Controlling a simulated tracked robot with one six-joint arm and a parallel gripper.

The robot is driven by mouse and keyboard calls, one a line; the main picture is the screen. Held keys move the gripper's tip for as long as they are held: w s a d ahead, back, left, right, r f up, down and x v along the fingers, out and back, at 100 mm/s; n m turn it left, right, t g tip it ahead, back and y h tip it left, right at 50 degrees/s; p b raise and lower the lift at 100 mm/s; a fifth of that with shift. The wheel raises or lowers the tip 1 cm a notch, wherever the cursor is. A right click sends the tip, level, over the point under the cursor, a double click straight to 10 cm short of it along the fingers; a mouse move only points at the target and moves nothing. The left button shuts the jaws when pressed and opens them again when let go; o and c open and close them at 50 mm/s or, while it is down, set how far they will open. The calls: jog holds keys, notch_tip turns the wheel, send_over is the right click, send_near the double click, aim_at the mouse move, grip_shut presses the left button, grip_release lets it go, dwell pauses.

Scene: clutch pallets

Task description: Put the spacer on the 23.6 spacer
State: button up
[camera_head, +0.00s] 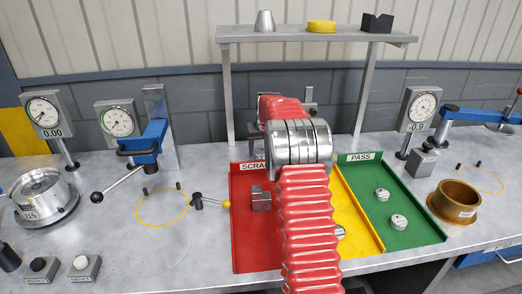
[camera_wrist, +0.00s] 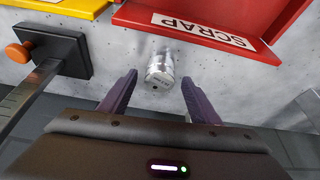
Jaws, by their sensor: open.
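In the wrist view a small silver cylindrical spacer (camera_wrist: 160,68) stands on the grey bench beside the red SCRAP tray (camera_wrist: 200,28). It carries small dark print that I cannot read. My gripper (camera_wrist: 159,77) is open, with its two dark fingers apart on either side of the spacer's line of view; I see no contact. In the head view two small pale labelled discs, possibly spacers, lie in the green PASS tray (camera_head: 421,229): one farther back (camera_head: 382,194) and one nearer (camera_head: 398,222). A silver piece (camera_head: 340,231) shows partly in the yellow tray (camera_head: 361,213). No 23.6 label is legible. My red arm hides the bench behind it.
A grey block (camera_head: 261,199) sits in the red tray. A metal shelf (camera_head: 316,36) stands behind the trays. Dial gauges stand left (camera_head: 43,109) and right (camera_head: 419,105). A bronze ring (camera_head: 455,200) is at right.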

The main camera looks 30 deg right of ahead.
jog(key=shift+r, duration=0.1)
jog(key=v, duration=1.2)
dwell(0.6)
jog(key=s+a+r+n, duration=0.1)
jog(key=s+a+r, duration=0.4)
jog(key=s+a, duration=0.45)
jog(key=s+a+r+n, duration=0.1)
jog(key=s+a+r, duration=0.4)
jog(key=a, duration=0.7)
jog(key=s+a+f, duration=0.3)
jog(key=s+a, duration=0.1)
jog(key=s, duration=0.4)
jog(key=s+a+f+n+t+y, duration=0.1)
jog(key=s+a+f, duration=0.2)
jog(key=s, duration=0.5)
jog(key=s+a+f+n, duration=0.1)
jog(key=s+a+f, duration=0.2)
jog(key=s+a, duration=0.3)
jog(key=shift+s+y, duration=0.3)
jog(key=shift+s, duration=0.7)
